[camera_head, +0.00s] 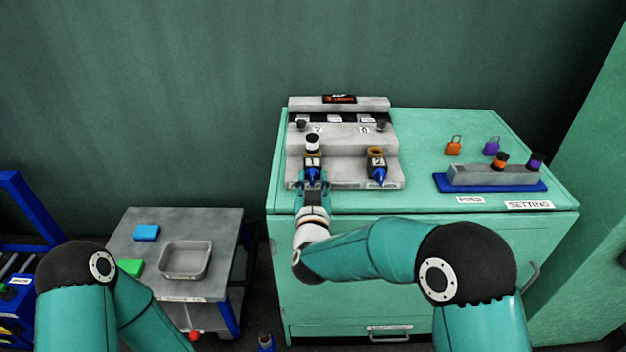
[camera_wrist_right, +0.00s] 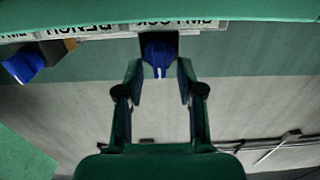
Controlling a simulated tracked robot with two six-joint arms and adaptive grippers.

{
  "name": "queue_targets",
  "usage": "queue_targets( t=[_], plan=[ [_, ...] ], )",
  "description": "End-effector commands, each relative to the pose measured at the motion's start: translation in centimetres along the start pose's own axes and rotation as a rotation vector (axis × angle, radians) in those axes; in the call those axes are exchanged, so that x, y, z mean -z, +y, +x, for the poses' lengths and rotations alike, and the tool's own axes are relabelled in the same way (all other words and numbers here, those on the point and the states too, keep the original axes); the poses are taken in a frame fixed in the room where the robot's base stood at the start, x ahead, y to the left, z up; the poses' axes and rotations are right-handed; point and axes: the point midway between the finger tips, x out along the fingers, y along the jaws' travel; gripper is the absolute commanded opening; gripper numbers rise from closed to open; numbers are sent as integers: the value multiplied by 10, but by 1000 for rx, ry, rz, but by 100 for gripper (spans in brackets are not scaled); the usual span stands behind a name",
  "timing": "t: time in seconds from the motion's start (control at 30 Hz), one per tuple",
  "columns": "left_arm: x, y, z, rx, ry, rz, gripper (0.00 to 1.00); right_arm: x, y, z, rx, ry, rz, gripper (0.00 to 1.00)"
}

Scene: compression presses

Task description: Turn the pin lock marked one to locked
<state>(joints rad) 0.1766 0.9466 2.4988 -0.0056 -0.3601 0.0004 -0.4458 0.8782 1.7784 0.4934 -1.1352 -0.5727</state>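The pin lock marked one (camera_head: 312,162) is a dark block with a "1" label on the left of the grey stepped bench unit. A pin with a white and black top stands in it. Its blue knob (camera_head: 312,174) faces front and also shows in the right wrist view (camera_wrist_right: 158,54). My right gripper (camera_head: 313,188) is right in front of this knob. In the right wrist view its fingers (camera_wrist_right: 159,72) are apart, one on each side of the knob; contact cannot be told. My left arm shows at lower left, but its gripper is out of view.
A second lock (camera_head: 376,160) with a brass ring and blue knob stands to the right. A grey pin rack (camera_head: 495,175) on a blue base and two small padlocks, orange (camera_head: 453,147) and purple (camera_head: 491,147), are farther right. A low side table (camera_head: 222,230) holds a grey tray (camera_head: 185,260).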

Motion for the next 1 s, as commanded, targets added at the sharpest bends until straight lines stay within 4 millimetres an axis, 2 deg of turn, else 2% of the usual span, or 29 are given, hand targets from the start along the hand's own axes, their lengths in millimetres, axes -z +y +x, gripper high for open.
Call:
queue_targets(
  t=[0.23,0.4,0.47,0.77,1.0],
  plan=[
    [0,0,0,0,0,0,40,0,0,0,0,0,0,36],
    [0,0,0,0,0,0,40,0,2,0,-2,0,1,8],
    [0,0,0,0,0,0,40,0,2,0,-2,0,1,0],
    [0,-1,2,0,0,0,40,0,2,0,-3,1,9,0],
    [0,-6,16,0,0,0,40,-3,2,0,-2,2,76,0]
  ],
)
